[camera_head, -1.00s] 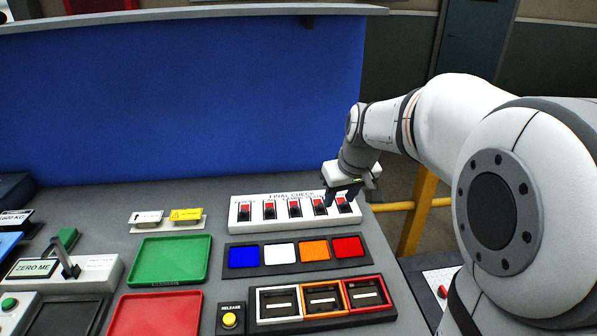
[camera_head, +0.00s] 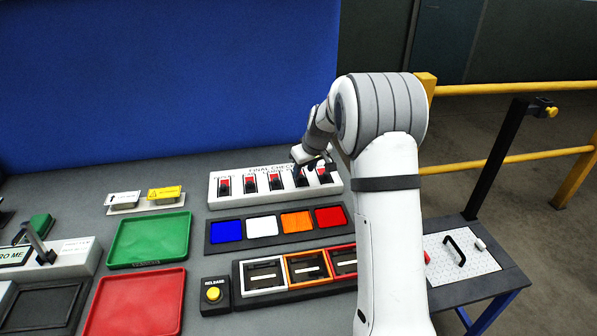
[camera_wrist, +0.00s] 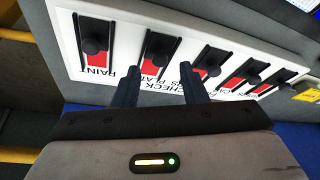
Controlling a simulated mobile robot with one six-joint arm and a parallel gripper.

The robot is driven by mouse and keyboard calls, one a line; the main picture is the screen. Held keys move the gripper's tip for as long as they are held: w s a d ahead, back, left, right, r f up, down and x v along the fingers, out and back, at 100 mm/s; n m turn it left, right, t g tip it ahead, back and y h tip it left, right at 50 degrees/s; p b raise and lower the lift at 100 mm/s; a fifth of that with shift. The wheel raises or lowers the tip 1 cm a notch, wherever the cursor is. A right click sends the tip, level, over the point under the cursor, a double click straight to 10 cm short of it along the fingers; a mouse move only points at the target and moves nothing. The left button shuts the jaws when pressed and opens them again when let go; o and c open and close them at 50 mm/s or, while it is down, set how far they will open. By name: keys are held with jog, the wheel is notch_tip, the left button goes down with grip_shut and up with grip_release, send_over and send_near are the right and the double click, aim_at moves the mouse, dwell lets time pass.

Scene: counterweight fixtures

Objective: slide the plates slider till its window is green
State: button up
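The white final-check panel (camera_head: 219,201) carries a row of several sliders with black knobs and red windows. The wrist view shows the panel upside down, with a "PAINT" label at the left end. Next to it, the second slider (camera_wrist: 160,44) has a label that seems to read "PLAT…", partly hidden by a finger; its window shows red. My gripper (camera_wrist: 160,72) is open and empty, its two fingers apart just short of this slider's knob. In the head view my gripper (camera_head: 312,166) is over the right part of the panel and hides some of it.
Blue, white, orange and red squares sit in a dark strip (camera_head: 281,240) in front of the panel. Nearer are framed slots (camera_head: 264,274) and a yellow release button (camera_head: 213,294). Green (camera_head: 150,239) and red (camera_head: 135,303) trays lie left. A blue wall (camera_head: 170,80) stands behind.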

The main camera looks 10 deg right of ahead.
aim_at(301, 179)
jog(key=shift+x, duration=1.1)
grip_shut()
